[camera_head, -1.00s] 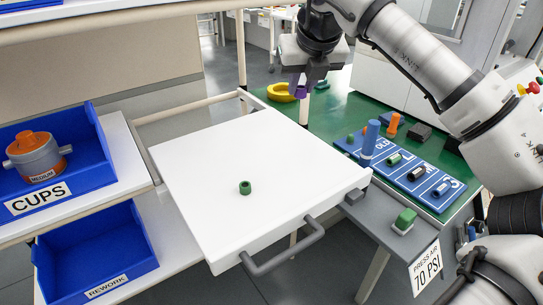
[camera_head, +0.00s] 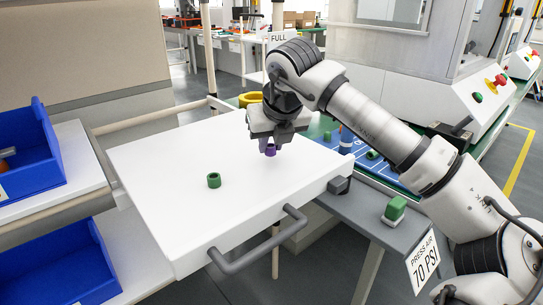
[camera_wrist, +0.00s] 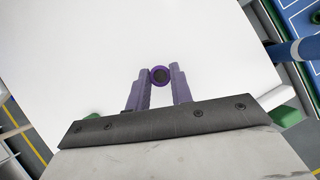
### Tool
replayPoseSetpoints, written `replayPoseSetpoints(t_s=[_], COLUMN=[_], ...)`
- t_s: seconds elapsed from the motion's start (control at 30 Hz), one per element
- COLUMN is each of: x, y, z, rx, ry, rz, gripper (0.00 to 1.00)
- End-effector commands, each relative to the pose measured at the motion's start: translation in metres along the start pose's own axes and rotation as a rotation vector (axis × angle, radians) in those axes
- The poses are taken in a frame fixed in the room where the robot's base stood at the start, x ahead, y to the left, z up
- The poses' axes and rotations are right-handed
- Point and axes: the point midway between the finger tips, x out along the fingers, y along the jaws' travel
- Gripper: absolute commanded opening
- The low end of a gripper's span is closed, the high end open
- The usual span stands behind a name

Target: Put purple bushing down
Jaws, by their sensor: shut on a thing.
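The small purple bushing (camera_head: 270,151) is between the fingertips of my gripper (camera_head: 268,145). My gripper is shut on it, over the right back part of the white drawer top (camera_head: 160,160). In the wrist view the round purple bushing (camera_wrist: 160,75) is end-on between the two purple fingers (camera_wrist: 158,82), with plain white surface around it. I cannot tell whether it touches the white surface or hangs just above. A green bushing (camera_head: 214,180) stands on the white top, to the left and nearer.
A grey handle (camera_head: 258,243) runs along the drawer's front edge. Blue bins (camera_head: 25,150) stand at left. The white top around the green bushing is bare.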

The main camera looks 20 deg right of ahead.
Motion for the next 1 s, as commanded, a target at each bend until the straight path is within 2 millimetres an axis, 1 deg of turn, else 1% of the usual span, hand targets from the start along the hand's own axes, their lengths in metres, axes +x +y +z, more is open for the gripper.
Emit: replayPoseSetpoints(t_s=[0.03, 0.07, 0.3, 0.43, 0.47, 0.6, 0.63, 0.87, 1.0], x=[0.0111, 0.0126, 0.0108, 0.0145, 0.0143, 0.0132, 0.0132, 0.0131, 0.0074], y=[0.0000, 0.0000, 0.0000, -0.0001, -0.0001, 0.0000, 0.0000, 0.0000, -0.0001], z=[-0.0065, -0.0073, -0.0062, -0.0084, -0.0082, -0.0076, -0.0076, -0.0075, -0.0050], rx=[0.000, 0.001, 0.001, 0.001, 0.000, 0.000, 0.000, 0.000, 0.000], ry=[0.000, 0.000, -0.001, -0.001, -0.001, 0.000, 0.000, 0.000, -0.001], rz=[0.001, 0.001, 0.001, 0.001, 0.001, 0.001, 0.001, 0.001, 0.000], gripper=[0.00, 0.00, 0.00, 0.00, 0.23, 0.42, 0.44, 0.44, 0.44])
